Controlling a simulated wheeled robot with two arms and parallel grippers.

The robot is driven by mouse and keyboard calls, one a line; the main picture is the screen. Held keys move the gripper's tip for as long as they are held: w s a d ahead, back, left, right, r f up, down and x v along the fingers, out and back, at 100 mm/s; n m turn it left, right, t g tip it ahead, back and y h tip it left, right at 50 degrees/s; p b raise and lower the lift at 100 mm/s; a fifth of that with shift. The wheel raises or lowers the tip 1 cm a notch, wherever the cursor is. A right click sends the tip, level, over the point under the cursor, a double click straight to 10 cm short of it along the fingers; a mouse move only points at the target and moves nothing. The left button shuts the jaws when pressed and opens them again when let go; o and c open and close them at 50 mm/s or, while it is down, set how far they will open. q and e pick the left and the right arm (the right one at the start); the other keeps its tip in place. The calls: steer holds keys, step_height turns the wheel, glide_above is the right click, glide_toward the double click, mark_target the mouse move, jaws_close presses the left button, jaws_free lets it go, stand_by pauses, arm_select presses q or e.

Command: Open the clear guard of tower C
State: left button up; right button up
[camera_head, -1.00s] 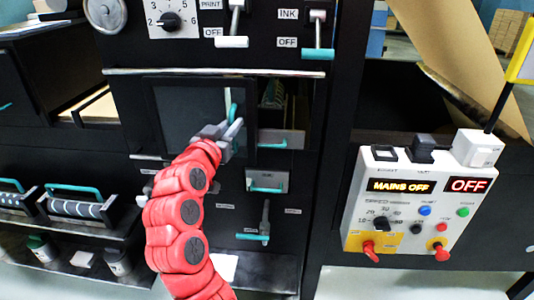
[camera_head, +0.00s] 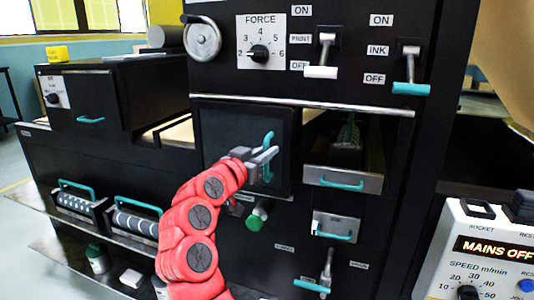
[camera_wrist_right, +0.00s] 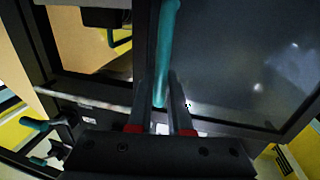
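The clear guard (camera_head: 228,140) of the tower is a dark-framed see-through panel with an upright teal handle (camera_head: 268,138) near its right edge. It stands swung partly out, with the tower's opening showing to its right. My right gripper (camera_head: 263,160), on the red arm, is at the handle. In the right wrist view, the teal handle (camera_wrist_right: 166,45) runs down between the two fingers (camera_wrist_right: 163,108), which look closed on its lower end. The guard's pane (camera_wrist_right: 235,65) fills the right of that view. My left gripper is not in view. No tower letter is readable.
Teal-handled drawers (camera_head: 343,180) sit right of the guard. PRINT (camera_head: 323,55) and INK (camera_head: 410,70) levers and a FORCE dial (camera_head: 260,52) are above. A control box (camera_head: 485,250) reading MAINS OFF stands at the right. A green-ended knob (camera_head: 256,215) lies below the guard.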

steer(key=o, duration=0.4)
steer(key=v, duration=1.7)
steer(key=shift+s, duration=0.2)
steer(key=shift+r, duration=0.1)
